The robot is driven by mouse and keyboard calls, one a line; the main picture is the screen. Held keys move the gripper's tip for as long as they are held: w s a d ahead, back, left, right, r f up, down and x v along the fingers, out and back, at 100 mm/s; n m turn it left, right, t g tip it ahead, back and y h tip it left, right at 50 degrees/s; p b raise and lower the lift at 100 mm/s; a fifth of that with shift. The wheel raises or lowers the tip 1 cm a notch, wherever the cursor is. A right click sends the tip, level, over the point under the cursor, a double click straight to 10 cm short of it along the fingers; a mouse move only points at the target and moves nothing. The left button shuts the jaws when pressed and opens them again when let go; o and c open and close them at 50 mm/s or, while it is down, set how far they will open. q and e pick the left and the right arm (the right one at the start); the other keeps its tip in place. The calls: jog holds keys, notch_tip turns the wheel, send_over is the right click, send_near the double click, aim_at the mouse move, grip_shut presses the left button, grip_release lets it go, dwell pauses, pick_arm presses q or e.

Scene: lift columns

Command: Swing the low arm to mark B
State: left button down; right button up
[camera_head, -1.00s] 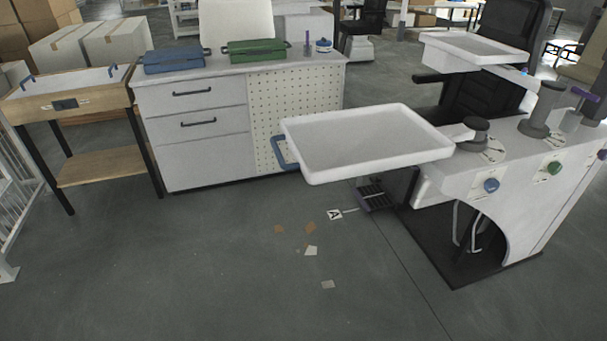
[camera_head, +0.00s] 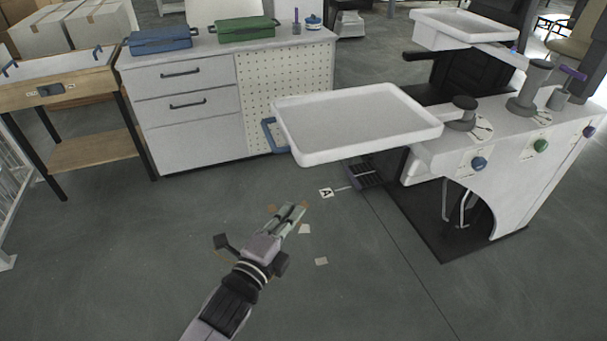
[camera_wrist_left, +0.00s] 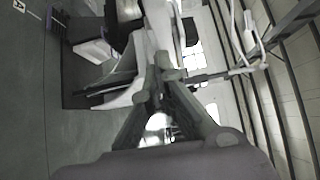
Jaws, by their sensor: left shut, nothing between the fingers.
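The low arm carries a white tray (camera_head: 355,122) with a blue handle (camera_head: 273,136) at its left end. The tray reaches left from a dark round pivot (camera_head: 463,113) on the white column unit (camera_head: 470,150). A floor mark A (camera_head: 326,193) lies below the tray; I cannot make out a mark B. My left gripper (camera_head: 292,212) is shut and empty, over the floor in front of the tray, apart from the handle. Its fingers also show in the left wrist view (camera_wrist_left: 165,85). My right gripper is not in view.
A higher white tray (camera_head: 470,30) sits at the back right. A blue knob (camera_head: 479,164) and a green knob (camera_head: 540,146) are on the unit's front. A white drawer cabinet (camera_head: 190,100) and a wooden cart (camera_head: 75,110) stand behind left.

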pick_arm(q)
jog(key=shift+w+a+p+x, duration=0.3)
jog(key=shift+a+x, duration=0.1)
jog(key=shift+x, duration=1.65)
jog(key=shift+w+a+p+x, duration=0.25)
jog(key=shift+a+x, duration=0.2)
jog(key=shift+x, duration=1.6)
jog(key=shift+w+a+p+x, duration=0.2)
jog(key=shift+a+p+x, duration=0.15)
jog(key=shift+x, duration=1.7)
jog(key=shift+a, duration=0.1)
